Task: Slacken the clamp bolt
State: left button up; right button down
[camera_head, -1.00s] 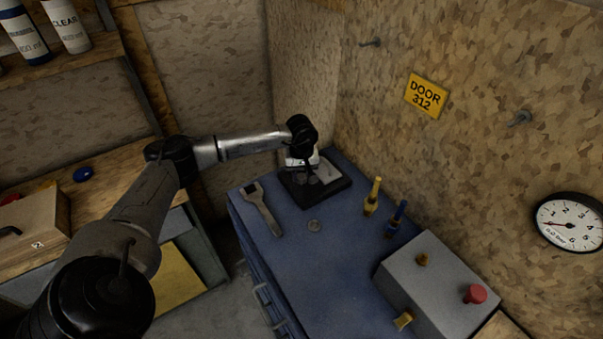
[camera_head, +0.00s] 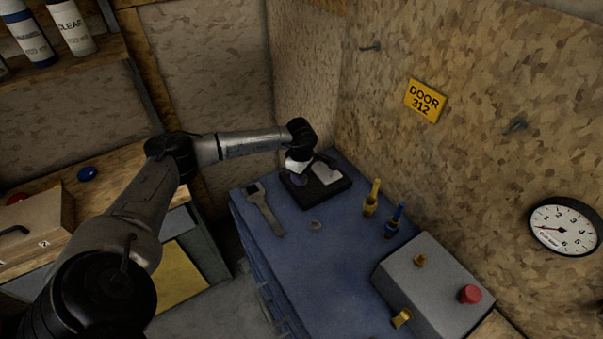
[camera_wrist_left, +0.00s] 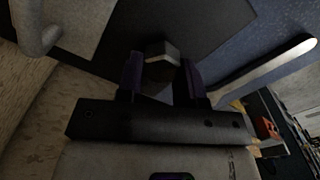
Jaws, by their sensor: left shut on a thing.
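The clamp fixture has a black base (camera_head: 333,191) with a pale grey block (camera_head: 327,173) on it, at the far end of the blue bench top. My left gripper (camera_head: 299,180) reaches down over the left part of this base. In the left wrist view, the clamp bolt's grey faceted head (camera_wrist_left: 162,52) shows between the two dark purple fingers of the left gripper (camera_wrist_left: 161,78). The fingers are shut on it. The bolt's lower part is hidden. My right gripper is not in view.
Yellow (camera_head: 372,198) and blue (camera_head: 395,220) tools stand near the wall. A grey box (camera_head: 437,284) with a red button stands nearer.

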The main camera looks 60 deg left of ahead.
pick_arm(q)
jog(key=n+p, duration=0.2)
jog(key=n, duration=0.4)
jog(key=shift+s+d+r+n, duration=0.1)
jog(key=shift+n, duration=0.2)
jog(key=n+p, duration=0.2)
jog(key=n, duration=0.4)
jog(key=shift+d, duration=0.15)
jog(key=n+p, duration=0.1)
jog(key=n, duration=0.3)
jog(key=shift+d+p, duration=0.15)
jog(key=shift+p, duration=0.2)
jog(key=n+p, duration=0.1)
jog(key=n, duration=0.2)
jog(key=shift+n+p, duration=0.3)
jog(key=shift+p, duration=0.1)
jog(key=n+p, duration=0.1)
jog(key=n, duration=0.2)
jog(key=shift+d, duration=0.1)
jog(key=shift+n+p, duration=0.75)
jog(key=shift+n, duration=0.45)
jog(key=o, duration=0.9)
